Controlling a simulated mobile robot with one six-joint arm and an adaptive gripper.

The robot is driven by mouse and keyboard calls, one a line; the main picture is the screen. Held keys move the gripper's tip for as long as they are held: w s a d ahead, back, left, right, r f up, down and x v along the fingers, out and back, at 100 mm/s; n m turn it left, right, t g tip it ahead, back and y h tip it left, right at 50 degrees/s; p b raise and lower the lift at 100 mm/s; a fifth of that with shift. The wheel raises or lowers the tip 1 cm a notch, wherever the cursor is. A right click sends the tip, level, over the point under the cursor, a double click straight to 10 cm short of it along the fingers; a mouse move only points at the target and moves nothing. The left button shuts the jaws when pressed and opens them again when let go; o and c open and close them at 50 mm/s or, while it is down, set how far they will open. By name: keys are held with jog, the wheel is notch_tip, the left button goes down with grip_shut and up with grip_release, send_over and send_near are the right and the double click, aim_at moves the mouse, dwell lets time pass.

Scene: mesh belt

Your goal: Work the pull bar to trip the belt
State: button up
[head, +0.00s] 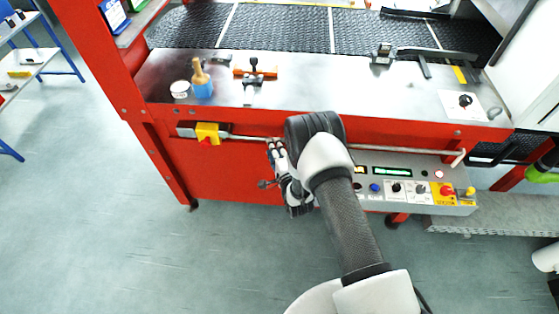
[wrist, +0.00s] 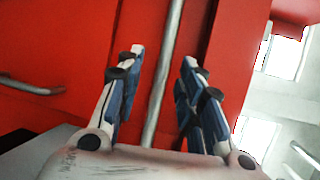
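The pull bar (head: 400,149) is a thin metal rod running along the red front of the machine, just below the worktop. Its left end meets a yellow switch box (head: 207,133) with a red part, and my arm hides part of its middle. My gripper (head: 276,157) is at the machine front, by the left half of the bar. In the wrist view, the gripper (wrist: 162,85) is open, with the bar (wrist: 167,70) showing in the gap between its two fingers. Neither finger visibly presses on it. How deep the bar sits between the fingers is hard to tell.
The control panel (head: 420,189) with buttons and a lit red lamp is right of my arm. Tools, a blue-based brush (head: 202,84) and an orange fixture (head: 255,70) stand on the worktop, with the mesh belt (head: 280,30) behind. The floor (head: 110,220) at left is clear.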

jog(key=v, duration=0.9)
